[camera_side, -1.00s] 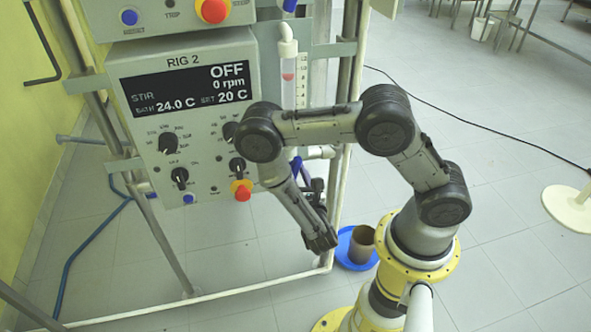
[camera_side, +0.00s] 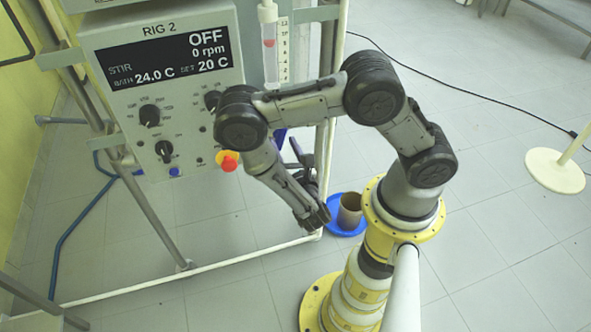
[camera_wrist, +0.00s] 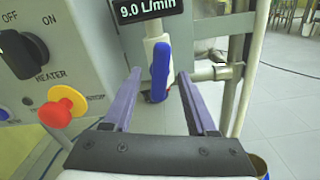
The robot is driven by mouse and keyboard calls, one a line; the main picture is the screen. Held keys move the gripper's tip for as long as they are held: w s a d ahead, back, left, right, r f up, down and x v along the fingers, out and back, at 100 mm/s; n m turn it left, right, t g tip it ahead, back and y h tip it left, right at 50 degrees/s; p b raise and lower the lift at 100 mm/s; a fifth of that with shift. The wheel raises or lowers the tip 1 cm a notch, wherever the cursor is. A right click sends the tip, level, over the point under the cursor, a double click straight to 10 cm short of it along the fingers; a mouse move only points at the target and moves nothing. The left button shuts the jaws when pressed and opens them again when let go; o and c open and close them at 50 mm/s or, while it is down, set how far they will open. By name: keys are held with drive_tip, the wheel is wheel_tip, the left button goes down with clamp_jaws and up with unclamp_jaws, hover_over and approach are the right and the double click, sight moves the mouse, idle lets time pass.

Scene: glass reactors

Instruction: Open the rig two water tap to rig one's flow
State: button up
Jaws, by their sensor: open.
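The water tap (camera_wrist: 160,70) has a blue lever that stands about upright on a white and metal pipe in the wrist view. In the side view a bit of its blue (camera_side: 280,140) shows beside the arm, mostly hidden. My gripper (camera_wrist: 160,77) is open, its two purple fingers pointing toward the tap. The lever appears between the fingertips, with gaps on both sides; I cannot tell if it is within their reach. My gripper (camera_side: 298,158) is low in front of the rig in the side view. A display (camera_wrist: 150,9) above the tap reads 9.0 L/min.
The Rig 2 panel (camera_side: 165,85) reads OFF, 0 rpm, bath 24.0 C, set 20 C. A red stop button (camera_wrist: 62,106) and heater knob (camera_wrist: 22,55) are left of my fingers. A metal side pipe (camera_wrist: 205,73) is on the right.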

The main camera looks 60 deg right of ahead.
drive_tip(key=v, duration=1.1)
drive_tip(key=shift+d, duration=0.15)
idle(0.5)
